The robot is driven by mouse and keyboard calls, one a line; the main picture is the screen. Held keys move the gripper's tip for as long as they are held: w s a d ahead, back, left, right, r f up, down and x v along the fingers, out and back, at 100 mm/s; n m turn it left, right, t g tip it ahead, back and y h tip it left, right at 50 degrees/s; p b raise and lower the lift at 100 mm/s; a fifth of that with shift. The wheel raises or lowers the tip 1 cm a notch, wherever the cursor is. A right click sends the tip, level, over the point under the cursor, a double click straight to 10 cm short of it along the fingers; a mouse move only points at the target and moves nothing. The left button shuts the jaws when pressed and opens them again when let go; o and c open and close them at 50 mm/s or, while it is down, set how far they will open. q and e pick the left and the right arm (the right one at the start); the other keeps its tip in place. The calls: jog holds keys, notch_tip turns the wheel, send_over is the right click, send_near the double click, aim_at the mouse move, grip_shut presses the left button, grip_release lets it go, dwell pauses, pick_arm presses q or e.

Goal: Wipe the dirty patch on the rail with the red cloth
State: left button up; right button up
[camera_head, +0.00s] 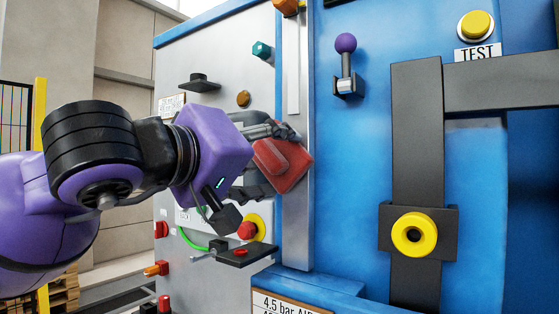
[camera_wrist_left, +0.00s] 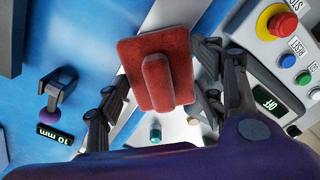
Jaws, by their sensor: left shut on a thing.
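The red cloth (camera_head: 287,166) is a thick red pad with a raised grip block. My left gripper (camera_head: 268,160) is shut on it, and in the left wrist view the cloth (camera_wrist_left: 160,75) sits between the two fingers. The rail (camera_head: 296,225) is a vertical pale grey strip along the edge of the blue panel. The cloth is at the rail's middle height and overlaps it in the head view; I cannot tell whether they touch. I see no dirty patch; the cloth and gripper cover part of the rail. My right gripper is not in view.
A purple-knobbed lever (camera_head: 346,62) and a dark frame with a yellow ring (camera_head: 414,234) are on the blue panel to the right. Below my gripper are a red-and-yellow button (camera_head: 250,228) and a small black bracket (camera_head: 246,254). A teal knob (camera_head: 262,50) stands out above.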

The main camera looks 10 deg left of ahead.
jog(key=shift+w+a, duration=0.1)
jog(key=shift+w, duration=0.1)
pick_arm(q)
jog(key=shift+s+a, duration=0.15)
jog(key=shift+s, duration=0.3)
jog(key=v, duration=0.3)
jog(key=shift+s+a, duration=0.15)
jog(key=shift+s, duration=0.1)
jog(key=shift+s+a, duration=0.15)
jog(key=shift+s, duration=0.6)
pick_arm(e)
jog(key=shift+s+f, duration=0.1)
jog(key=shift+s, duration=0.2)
pick_arm(q)
jog(key=shift+a, duration=0.1)
